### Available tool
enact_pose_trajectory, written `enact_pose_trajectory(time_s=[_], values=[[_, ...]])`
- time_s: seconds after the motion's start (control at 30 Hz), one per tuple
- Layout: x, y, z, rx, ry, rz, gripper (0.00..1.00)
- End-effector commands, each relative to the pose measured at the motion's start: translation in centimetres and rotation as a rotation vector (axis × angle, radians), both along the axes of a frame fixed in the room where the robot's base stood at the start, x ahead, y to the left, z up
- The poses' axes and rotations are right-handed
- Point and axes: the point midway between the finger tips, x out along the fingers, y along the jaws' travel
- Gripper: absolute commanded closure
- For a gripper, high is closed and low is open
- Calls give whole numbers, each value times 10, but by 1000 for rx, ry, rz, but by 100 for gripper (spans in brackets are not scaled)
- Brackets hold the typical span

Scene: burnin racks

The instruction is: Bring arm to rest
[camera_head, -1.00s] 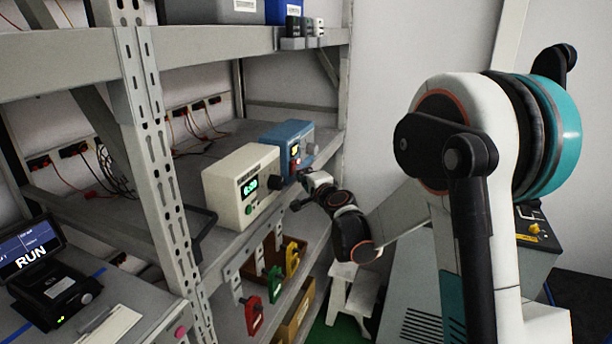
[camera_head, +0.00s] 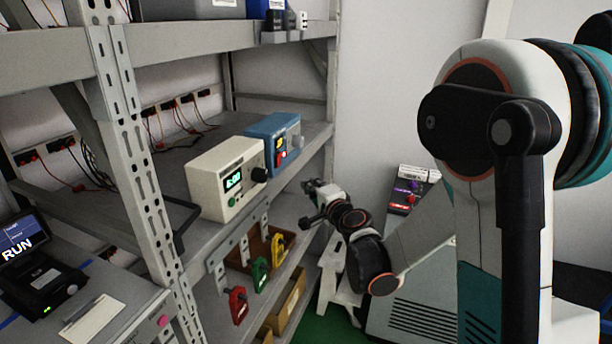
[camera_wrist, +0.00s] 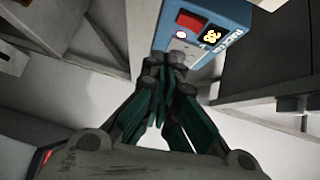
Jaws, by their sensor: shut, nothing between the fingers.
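My gripper (camera_head: 312,187) is at the end of my arm, in front of the shelf rack and a little right of the instruments. In the wrist view its fingers (camera_wrist: 166,75) meet at the tips with nothing between them. A blue instrument (camera_head: 274,143) with a red button stands on the middle shelf; it also shows in the wrist view (camera_wrist: 215,45), beyond the fingertips. A cream instrument (camera_head: 226,180) with a green display stands to its left. My gripper looks apart from both.
Red, green and yellow padlock-like tags (camera_head: 260,272) hang below the shelf edge. A rack upright (camera_head: 135,150) stands at left. A white stool (camera_head: 338,280) is below my arm. A grey cabinet (camera_head: 415,310) stands right of it. A device reading RUN (camera_head: 40,275) sits at lower left.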

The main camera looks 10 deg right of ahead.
Motion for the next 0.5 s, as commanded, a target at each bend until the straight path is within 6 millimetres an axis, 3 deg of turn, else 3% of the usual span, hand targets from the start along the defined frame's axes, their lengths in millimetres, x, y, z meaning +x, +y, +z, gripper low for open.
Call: enact_pose_trajectory(time_s=[0.2,0.5], values=[[-16,-3,-1,1,0,-1,100],[-17,-3,-2,1,0,-1,100]])
